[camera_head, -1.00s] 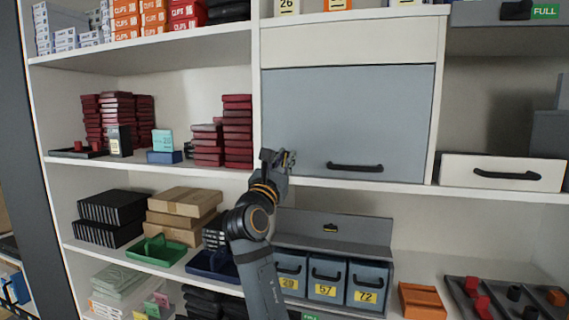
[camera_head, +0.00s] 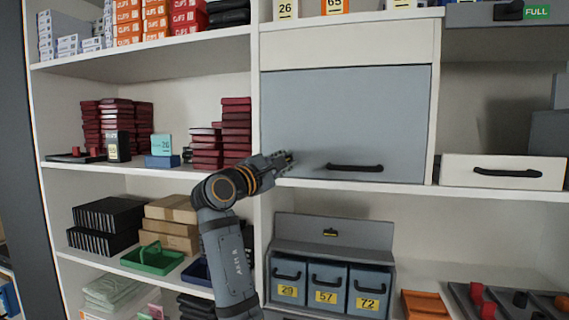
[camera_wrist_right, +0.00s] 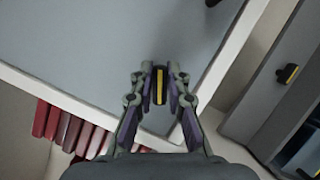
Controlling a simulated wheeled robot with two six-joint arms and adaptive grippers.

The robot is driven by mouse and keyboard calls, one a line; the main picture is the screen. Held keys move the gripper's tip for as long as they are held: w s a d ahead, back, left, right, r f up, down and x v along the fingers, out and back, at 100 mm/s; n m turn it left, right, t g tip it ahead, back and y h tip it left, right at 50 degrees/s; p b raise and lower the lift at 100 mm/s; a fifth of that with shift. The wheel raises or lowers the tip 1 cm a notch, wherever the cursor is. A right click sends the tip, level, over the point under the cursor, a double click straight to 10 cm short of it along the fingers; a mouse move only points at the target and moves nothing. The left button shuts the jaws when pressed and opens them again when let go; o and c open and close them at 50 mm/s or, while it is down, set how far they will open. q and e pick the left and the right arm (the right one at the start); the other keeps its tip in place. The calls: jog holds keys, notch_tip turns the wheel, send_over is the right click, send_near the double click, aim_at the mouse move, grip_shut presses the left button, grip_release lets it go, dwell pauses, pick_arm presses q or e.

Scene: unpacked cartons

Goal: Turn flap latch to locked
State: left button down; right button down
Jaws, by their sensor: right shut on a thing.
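The large grey flap (camera_head: 345,115) is closed over its compartment, with a black bar handle (camera_head: 354,168) low on it. My right gripper (camera_head: 288,158) is at the flap's lower left corner and hides the latch in the head view. In the right wrist view, my right gripper (camera_wrist_right: 160,88) is shut on the flap latch (camera_wrist_right: 160,86), a small dark knob with a yellow stripe. The stripe lies slanted to the flap's edges (camera_wrist_right: 100,45). My left gripper is not in view.
Below the flap stands a grey unit with labelled bins (camera_head: 326,284) and its own yellow-striped latch (camera_head: 330,232). Stacked dark red boxes (camera_head: 236,130) lie left of the divider. A white drawer (camera_head: 504,171) is to the right.

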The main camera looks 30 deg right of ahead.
jog(key=m, duration=0.2)
jog(key=m+g+y, duration=0.1)
jog(key=m, duration=0.2)
jog(key=shift+f+y, duration=0.1)
jog(key=shift+y, duration=0.2)
dwell(0.4)
jog(key=c, duration=1.3)
grip_release()
jog(key=v, duration=0.7)
jog(key=shift+a, duration=0.3)
jog(key=shift+d, duration=0.15)
